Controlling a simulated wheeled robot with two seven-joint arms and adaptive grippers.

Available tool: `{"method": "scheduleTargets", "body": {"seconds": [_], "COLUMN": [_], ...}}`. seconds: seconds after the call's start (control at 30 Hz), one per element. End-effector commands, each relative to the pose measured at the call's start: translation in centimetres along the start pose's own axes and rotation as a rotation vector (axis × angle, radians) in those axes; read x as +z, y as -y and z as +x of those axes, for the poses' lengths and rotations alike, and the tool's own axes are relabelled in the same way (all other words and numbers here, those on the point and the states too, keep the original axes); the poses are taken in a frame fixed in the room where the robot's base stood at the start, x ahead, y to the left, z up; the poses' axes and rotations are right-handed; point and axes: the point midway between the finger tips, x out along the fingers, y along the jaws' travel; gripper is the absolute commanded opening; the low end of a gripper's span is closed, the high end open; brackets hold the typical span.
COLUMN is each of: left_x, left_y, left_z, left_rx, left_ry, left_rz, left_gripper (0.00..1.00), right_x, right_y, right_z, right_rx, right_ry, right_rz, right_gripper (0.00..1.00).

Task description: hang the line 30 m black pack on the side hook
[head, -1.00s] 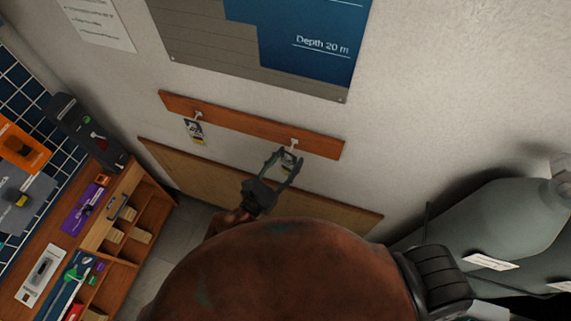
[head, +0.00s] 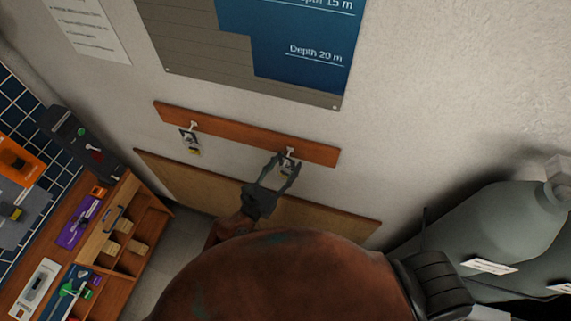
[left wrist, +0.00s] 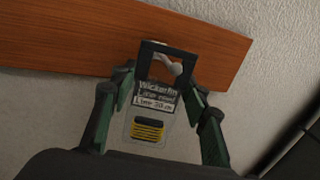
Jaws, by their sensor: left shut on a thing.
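The line pack (left wrist: 152,108) is a small flat card with a dark header, a hang hole, a printed label and a black and yellow part below. It also shows small in the head view (head: 287,168). My left gripper (head: 285,164) is shut on it, one finger at each side of the card in the left wrist view (left wrist: 160,82). The pack is upright against the wooden hook board (head: 238,132), at its right hook (head: 290,151). The white hook tip (left wrist: 176,68) shows within the header hole. Whether the card rests on the hook I cannot tell. My right gripper is out of view.
Another pack (head: 190,142) hangs on the left hook (head: 193,125). A lower wooden panel (head: 330,215) leans along the wall. A shelf unit with several items (head: 120,235) stands at left; grey cylinders (head: 500,225) stand at right.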

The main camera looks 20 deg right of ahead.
Motion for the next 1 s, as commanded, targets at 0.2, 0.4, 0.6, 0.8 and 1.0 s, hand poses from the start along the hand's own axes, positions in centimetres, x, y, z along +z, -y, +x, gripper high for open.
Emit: {"method": "scheduleTargets", "body": {"seconds": [0.2, 0.4, 0.6, 0.8, 1.0], "left_x": [0.0, 0.0, 0.0, -0.2, -0.2], "left_y": [0.0, 0.0, 0.0, -0.1, -0.1], "left_z": [0.0, 0.0, 0.0, -0.8, -4.3], "left_rx": [0.000, 0.000, 0.000, 0.001, 0.000], "left_ry": [0.001, 0.000, 0.000, -0.003, -0.005], "left_rz": [0.000, 0.000, 0.000, 0.001, 0.001], "left_gripper": [0.48, 0.61, 0.63, 0.63, 0.63], "right_x": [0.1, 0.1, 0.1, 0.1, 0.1], "right_y": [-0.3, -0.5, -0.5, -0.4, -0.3], "right_z": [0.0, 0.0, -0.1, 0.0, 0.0], "right_rx": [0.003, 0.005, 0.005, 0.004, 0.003], "right_ry": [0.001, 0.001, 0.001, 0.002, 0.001], "right_rz": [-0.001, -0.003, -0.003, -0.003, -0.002], "right_gripper": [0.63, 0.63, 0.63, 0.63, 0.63]}}
